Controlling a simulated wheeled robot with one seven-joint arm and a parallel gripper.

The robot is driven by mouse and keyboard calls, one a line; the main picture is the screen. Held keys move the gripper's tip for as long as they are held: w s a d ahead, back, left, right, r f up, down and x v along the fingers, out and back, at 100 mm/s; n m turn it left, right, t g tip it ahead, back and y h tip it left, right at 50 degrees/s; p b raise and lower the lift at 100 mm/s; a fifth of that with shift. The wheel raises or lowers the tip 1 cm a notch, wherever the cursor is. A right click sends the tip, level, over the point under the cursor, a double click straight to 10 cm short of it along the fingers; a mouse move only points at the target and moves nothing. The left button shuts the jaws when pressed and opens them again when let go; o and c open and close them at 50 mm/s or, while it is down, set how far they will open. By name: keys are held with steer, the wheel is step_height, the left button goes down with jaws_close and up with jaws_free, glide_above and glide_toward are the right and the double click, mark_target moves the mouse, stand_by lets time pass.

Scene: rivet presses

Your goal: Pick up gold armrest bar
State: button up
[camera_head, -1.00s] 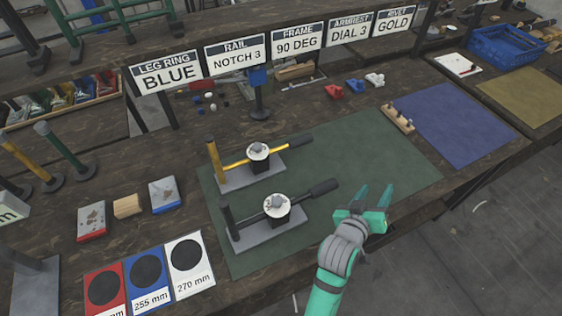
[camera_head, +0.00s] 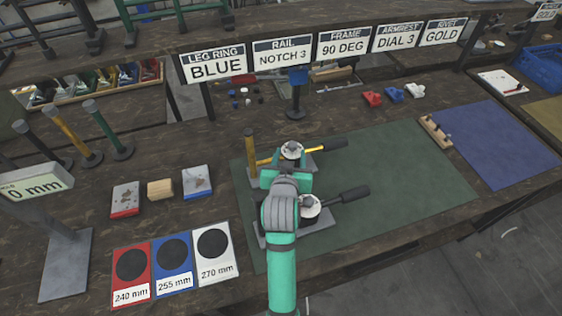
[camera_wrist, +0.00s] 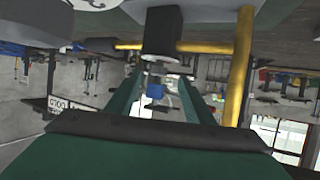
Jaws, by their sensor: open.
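The gold armrest bar (camera_head: 250,150) has an upright post at the left and a level arm ending in a dark grip at the right. It sits on the far grey fixture with a white dial (camera_head: 292,150). My gripper (camera_head: 285,178) is just in front of this fixture, partly hiding it. In the wrist view, my gripper's fingers (camera_wrist: 156,92) are apart with nothing seen held. There the gold bar (camera_wrist: 240,70) shows as a post right of the fingers and a level arm beyond. Contact cannot be told.
A near fixture with a dark-handled bar (camera_head: 345,195) lies under and right of my wrist. Another gold post (camera_head: 70,135) stands at left with green and dark posts. Coloured size cards (camera_head: 172,265) lie front left. The green mat (camera_head: 410,180) is clear at right.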

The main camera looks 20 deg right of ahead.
mark_target(292, 148)
steer(key=shift+x, duration=2.55)
steer(key=shift+s+d, duration=0.1)
steer(key=shift+d, duration=0.05)
steer(key=shift+c, duration=0.3)
steer(key=shift+s, duration=0.1)
jaws_close()
